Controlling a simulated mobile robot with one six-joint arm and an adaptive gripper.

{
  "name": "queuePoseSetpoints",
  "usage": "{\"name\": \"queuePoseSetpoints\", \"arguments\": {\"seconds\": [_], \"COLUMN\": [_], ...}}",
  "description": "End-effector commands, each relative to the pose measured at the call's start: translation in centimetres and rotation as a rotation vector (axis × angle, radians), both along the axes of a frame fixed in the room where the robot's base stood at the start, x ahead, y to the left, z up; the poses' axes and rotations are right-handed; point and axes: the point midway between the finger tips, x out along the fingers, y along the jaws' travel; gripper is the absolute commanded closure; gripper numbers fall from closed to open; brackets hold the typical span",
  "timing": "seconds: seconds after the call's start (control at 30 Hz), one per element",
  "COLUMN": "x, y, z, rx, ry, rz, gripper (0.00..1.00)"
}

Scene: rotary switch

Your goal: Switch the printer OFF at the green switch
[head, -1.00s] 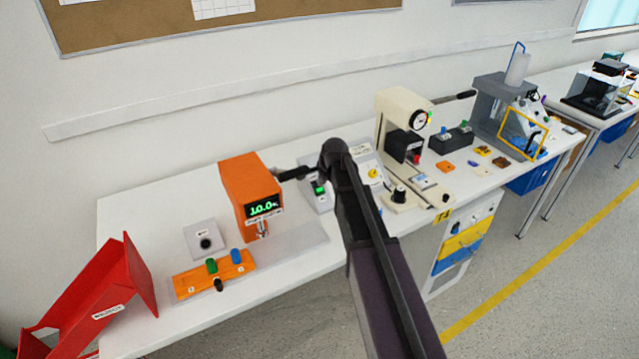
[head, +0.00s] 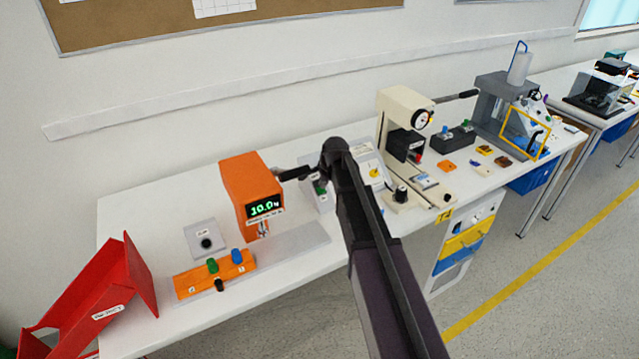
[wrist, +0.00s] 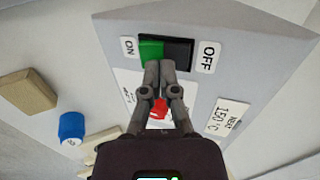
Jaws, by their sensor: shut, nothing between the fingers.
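The green switch (wrist: 152,49) sits in a black slot on a grey sloped panel (wrist: 110,45) in the wrist view. Its green part is at the end labelled ON, and the black part (wrist: 181,51) is at the end labelled OFF. My gripper (wrist: 160,66) is shut and empty. Its fingertips overlap the lower edge of the switch, near the border of green and black; I cannot tell whether they touch it. In the head view the switch (head: 319,190) shows small, partly hidden by my arm.
A label reading HEAT 150°C (wrist: 228,116) is to the right, and a red part (wrist: 160,108) shows between my fingers. A blue knob (wrist: 72,126) is lower left. An orange machine (head: 250,185) stands left and a cream press (head: 400,110) right on the bench.

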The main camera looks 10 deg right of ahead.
Motion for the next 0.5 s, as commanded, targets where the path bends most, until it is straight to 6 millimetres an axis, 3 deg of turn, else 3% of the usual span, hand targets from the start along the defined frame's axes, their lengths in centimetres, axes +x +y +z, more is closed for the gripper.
{"name": "queuePoseSetpoints", "arguments": {"seconds": [0.5], "x": [-0.6], "y": [-0.1], "z": [-0.19], "rx": [0.001], "ry": [0.0], "rz": [0.001], "gripper": [1.0]}}
